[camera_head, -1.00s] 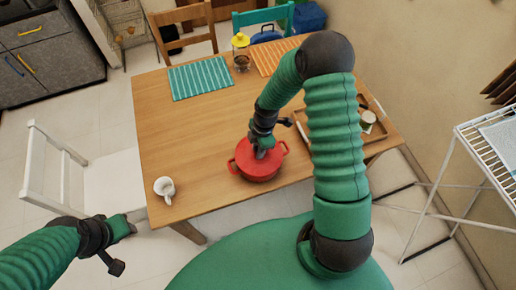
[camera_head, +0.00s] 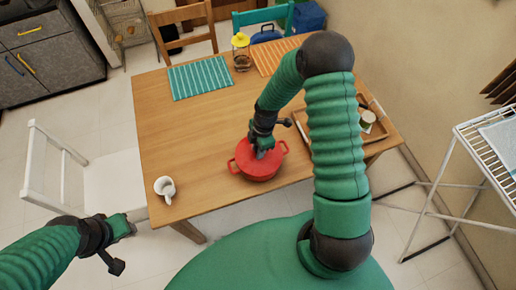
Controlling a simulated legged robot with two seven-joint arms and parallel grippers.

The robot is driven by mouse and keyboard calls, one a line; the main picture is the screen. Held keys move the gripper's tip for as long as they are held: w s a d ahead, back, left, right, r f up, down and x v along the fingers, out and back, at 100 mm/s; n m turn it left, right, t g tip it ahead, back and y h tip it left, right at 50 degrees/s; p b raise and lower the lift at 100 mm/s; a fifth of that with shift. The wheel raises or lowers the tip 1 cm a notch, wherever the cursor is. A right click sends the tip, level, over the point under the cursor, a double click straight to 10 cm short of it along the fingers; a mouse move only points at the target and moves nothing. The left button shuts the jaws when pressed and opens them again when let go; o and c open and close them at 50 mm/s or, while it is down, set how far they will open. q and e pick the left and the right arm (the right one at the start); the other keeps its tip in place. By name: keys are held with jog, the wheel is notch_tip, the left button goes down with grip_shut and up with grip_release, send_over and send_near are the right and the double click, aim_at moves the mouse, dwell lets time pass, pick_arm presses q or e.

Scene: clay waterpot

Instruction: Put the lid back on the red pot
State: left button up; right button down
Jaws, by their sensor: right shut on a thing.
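The red pot (camera_head: 257,172) stands on the wooden table near its front edge, with a loop handle on each side. Its red lid (camera_head: 246,158) shows on top of the pot, partly hidden by my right gripper. I cannot tell whether the lid is fully seated. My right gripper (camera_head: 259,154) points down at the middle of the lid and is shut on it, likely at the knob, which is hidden. My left gripper (camera_head: 128,225) is low at the left, off the table and away from the pot; its fingers are too small to read.
A white mug (camera_head: 165,188) stands at the table's front left. A wooden tray (camera_head: 378,134) is at the right, behind my arm. The table's left middle is clear.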

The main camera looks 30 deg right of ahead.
jog(key=c, duration=0.6)
grip_release()
jog(key=shift+r+p, duration=3.15)
jog(key=shift+r, duration=0.35)
grip_shut()
jog(key=shift+f, duration=0.2)
